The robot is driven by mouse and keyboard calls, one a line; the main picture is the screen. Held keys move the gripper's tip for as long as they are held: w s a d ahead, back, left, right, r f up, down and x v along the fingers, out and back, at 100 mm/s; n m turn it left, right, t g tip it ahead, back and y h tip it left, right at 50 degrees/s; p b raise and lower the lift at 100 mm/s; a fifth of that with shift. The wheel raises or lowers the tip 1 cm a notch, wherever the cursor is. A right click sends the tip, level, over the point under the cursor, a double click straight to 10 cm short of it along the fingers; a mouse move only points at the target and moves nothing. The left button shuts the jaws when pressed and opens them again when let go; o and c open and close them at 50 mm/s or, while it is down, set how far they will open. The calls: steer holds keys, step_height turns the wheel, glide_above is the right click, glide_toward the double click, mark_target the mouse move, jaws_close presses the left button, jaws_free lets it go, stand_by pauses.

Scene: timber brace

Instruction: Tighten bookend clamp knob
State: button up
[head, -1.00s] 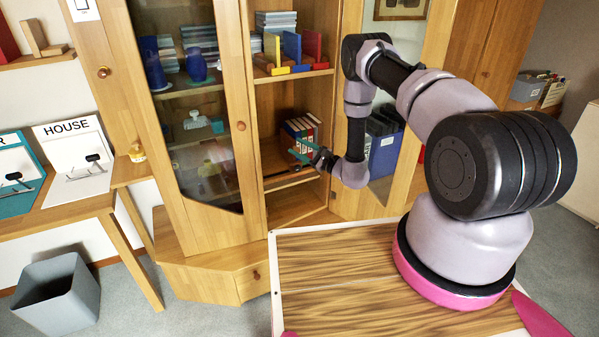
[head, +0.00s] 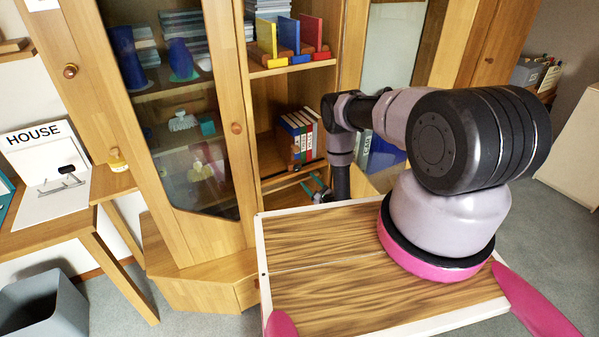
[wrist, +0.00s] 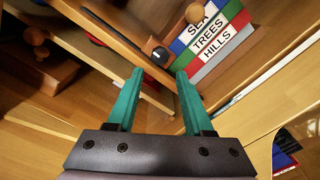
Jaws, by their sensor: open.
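A small round black knob (wrist: 158,54) with a white mark shows in the wrist view. It sits at the end of a wooden bar, beside the row of books (wrist: 210,45) labelled SEA, TREES and HILLS. The books also show upright on the middle shelf in the head view (head: 298,133). My gripper (wrist: 159,72) is open and empty, its teal fingers pointing toward the knob with the knob beyond the tips, between their lines. The remaining distance is hard to tell. In the head view my gripper (head: 318,188) is low before the open cabinet, partly hidden by my arm.
Yellow, blue and red bookends (head: 291,38) stand on the shelf above. A glass cabinet door (head: 180,110) is to the left. A round wooden knob (wrist: 195,12) is close to the books in the wrist view. A desk with a HOUSE board (head: 48,165) stands far left.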

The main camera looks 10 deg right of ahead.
mark_target(298, 169)
steer(key=x, duration=0.7)
steer(key=shift+w, duration=0.2)
jaws_close()
